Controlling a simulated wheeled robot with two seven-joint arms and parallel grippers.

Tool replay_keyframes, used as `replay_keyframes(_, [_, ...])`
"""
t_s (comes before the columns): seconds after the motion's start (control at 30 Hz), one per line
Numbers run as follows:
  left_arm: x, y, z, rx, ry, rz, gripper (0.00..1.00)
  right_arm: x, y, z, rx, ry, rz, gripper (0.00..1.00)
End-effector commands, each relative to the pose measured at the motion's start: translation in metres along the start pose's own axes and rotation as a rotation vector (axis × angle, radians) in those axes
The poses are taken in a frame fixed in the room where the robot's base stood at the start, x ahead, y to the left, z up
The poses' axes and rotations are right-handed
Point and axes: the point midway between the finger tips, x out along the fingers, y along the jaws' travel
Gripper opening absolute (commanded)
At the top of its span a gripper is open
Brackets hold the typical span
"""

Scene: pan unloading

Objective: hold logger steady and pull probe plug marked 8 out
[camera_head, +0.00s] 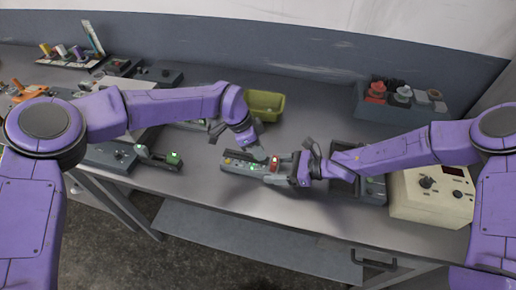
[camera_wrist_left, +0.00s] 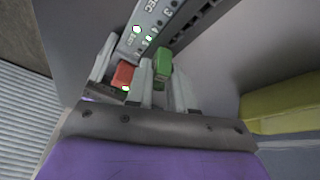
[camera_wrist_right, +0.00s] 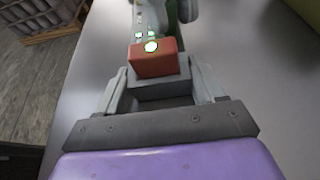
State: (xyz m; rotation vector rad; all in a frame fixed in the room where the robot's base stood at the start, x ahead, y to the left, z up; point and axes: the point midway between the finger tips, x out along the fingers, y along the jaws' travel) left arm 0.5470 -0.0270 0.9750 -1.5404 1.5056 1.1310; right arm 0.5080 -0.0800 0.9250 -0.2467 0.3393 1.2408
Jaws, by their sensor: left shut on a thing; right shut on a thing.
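The long grey logger (camera_head: 232,165) lies near the table's front edge, with lit lights and a red block (camera_head: 275,162) at its right end. My right gripper (camera_head: 289,172) is shut across the logger's grey end; in the right wrist view the red block (camera_wrist_right: 153,60) rises between its fingers. My left gripper (camera_head: 260,154) is at the logger's far side, its fingers shut on a green plug (camera_wrist_left: 162,62). The left wrist view also shows printed digits on the logger (camera_wrist_left: 150,20). No 8 is legible, and I cannot tell whether the plug is seated.
Another device with a green block (camera_head: 174,157) lies to the left. An olive bin (camera_head: 265,104) stands behind the left gripper. A cream instrument box (camera_head: 430,200) is at the right, and a grey tray with jars (camera_head: 400,108) at the back right.

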Motion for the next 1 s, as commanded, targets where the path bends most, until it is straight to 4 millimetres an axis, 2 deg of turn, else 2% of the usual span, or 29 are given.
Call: replay_keyframes(1.0, [-0.026,-0.002,-0.013,0.001,0.007,-0.009,0.0,0.0,0.003,-0.003,0.004,0.005,0.005,0.24])
